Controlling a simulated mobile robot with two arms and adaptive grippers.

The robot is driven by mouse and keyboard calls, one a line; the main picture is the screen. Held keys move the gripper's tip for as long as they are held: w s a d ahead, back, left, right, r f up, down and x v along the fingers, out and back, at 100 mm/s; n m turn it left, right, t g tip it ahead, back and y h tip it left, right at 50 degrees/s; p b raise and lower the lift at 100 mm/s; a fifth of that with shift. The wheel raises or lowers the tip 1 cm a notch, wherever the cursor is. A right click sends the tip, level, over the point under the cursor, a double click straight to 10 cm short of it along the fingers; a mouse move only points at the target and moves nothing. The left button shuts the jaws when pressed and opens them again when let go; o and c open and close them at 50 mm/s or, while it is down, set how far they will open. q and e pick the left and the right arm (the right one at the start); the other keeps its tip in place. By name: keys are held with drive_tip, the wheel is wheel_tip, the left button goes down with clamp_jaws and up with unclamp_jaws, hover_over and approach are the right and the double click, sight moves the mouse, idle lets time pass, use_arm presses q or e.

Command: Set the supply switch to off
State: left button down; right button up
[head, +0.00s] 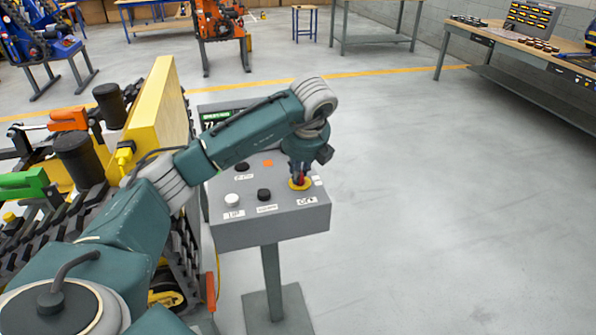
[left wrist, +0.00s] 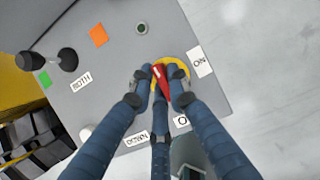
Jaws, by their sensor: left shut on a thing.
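The supply switch is a red handle (head: 300,181) on a round yellow plate (head: 293,186), at the right of a grey control box (head: 270,232). My left gripper (head: 299,174) reaches down onto it from above. In the left wrist view the blue fingers of my left gripper (left wrist: 161,76) are shut on the red handle (left wrist: 161,86), with the yellow plate (left wrist: 188,60) behind. An ON label (left wrist: 201,61) lies beside the plate, and a partly covered label (left wrist: 181,121) lies nearer the fingers; it reads OFF (head: 306,201) in the head view. The fingers hide which label the handle faces. My right gripper is not in view.
The box also bears a white button (head: 232,200), a black button (head: 264,195) and a black knob (head: 242,167). The box stands on a grey post. A tracked carrier with a yellow panel (head: 152,115) is close on the left. Open floor lies to the right.

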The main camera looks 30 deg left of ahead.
use_arm(q)
drive_tip(key=shift+w+r, duration=0.1)
drive_tip(key=shift+r, duration=0.05)
drive_tip(key=c, duration=1.9)
unclamp_jaws()
drive_tip(key=shift+c, duration=0.2)
drive_tip(key=v, duration=1.2)
